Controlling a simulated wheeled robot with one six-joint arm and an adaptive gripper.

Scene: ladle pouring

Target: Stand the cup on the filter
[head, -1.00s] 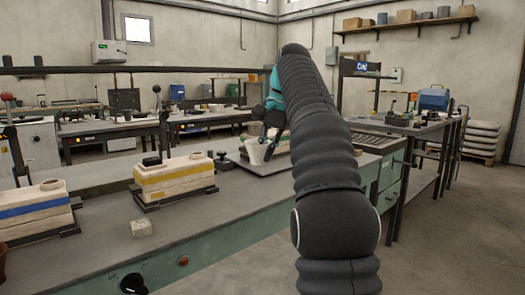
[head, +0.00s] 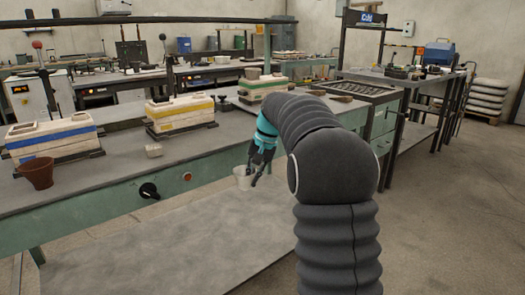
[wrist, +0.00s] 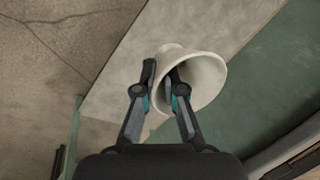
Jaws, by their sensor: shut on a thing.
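My gripper (head: 253,168) is shut on a pale, tapered cup (head: 243,178). In the wrist view my gripper (wrist: 162,76) pinches the wall of the cup (wrist: 211,80), with one finger inside the wide mouth and one outside.
The bench (head: 110,172) carries a blue-striped mould (head: 52,140), a yellow-striped mould (head: 181,114), a green-striped mould (head: 262,89) and a brown pot (head: 36,171). A dark knob (head: 149,190) sticks out of the bench front. The floor before the bench is open.

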